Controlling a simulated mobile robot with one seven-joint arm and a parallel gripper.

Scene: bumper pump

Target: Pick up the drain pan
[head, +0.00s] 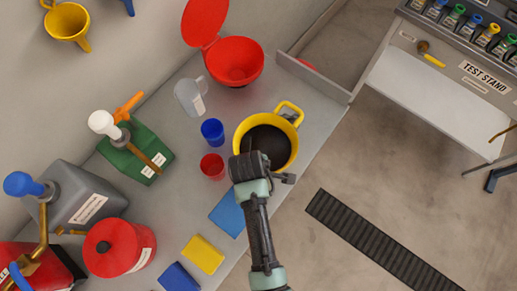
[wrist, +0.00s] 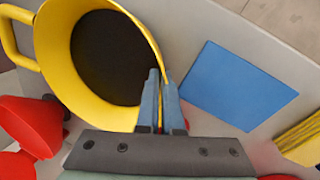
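The drain pan appears to be the yellow round pan (head: 240,132) with dark liquid in it and a loop handle at its upper right. It stands on the grey bench, and in the wrist view the pan (wrist: 57,75) fills the upper left, its handle at the far left. My gripper (head: 252,160) is at the pan's near rim in the head view, hiding part of it. In the wrist view my gripper's fingers (wrist: 161,95) are close together, one on each side of the yellow rim, with a thin yellow strip between them. Whether the pan is lifted cannot be told.
A red funnel-like container (head: 237,82), a clear jug (head: 190,97), a blue cup (head: 212,131) and a red cup (head: 212,166) stand near the pan. Blue (head: 228,213) and yellow (head: 203,254) flat pieces lie closer. The bench edge and open floor are right.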

